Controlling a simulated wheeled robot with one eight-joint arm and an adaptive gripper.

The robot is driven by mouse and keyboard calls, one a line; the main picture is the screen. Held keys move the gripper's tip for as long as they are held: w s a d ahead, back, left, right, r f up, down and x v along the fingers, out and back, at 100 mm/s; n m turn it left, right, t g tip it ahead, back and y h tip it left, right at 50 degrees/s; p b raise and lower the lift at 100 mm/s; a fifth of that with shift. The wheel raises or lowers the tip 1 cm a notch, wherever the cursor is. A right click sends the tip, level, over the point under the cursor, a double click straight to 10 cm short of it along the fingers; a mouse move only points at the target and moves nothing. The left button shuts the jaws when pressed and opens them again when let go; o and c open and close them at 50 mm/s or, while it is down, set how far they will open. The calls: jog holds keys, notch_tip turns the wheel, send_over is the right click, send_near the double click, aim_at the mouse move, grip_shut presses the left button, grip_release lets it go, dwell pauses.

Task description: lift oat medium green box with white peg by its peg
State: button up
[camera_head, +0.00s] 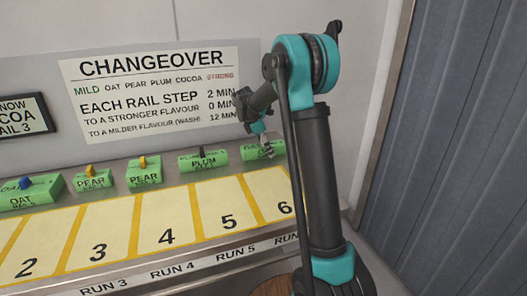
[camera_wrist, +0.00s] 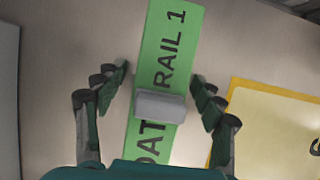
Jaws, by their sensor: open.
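A green box (camera_wrist: 170,35) marked OAT and RAIL 1 lies below my gripper in the wrist view. A pale grey-white peg (camera_wrist: 160,106) stands out across its top. My gripper (camera_wrist: 161,88) is open, one finger on each side of the box and peg, with clear gaps to both. In the head view my gripper (camera_head: 265,143) is over the green box (camera_head: 278,149) at the right end of the row, above lane 6. My gripper partly hides that box, and its peg cannot be made out there.
A green PLUM box (camera_head: 204,163) with a black peg is just left. Two PEAR boxes (camera_head: 144,176) (camera_head: 93,181) with orange pegs and an OAT box (camera_head: 32,196) with a blue peg stand further left. Numbered yellow pads (camera_head: 222,219) lie in front. A wall with a CHANGEOVER sign (camera_head: 150,90) rises behind.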

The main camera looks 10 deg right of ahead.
jog(key=shift+c, duration=0.6)
jog(key=c, duration=1.2)
jog(key=shift+r, duration=0.15)
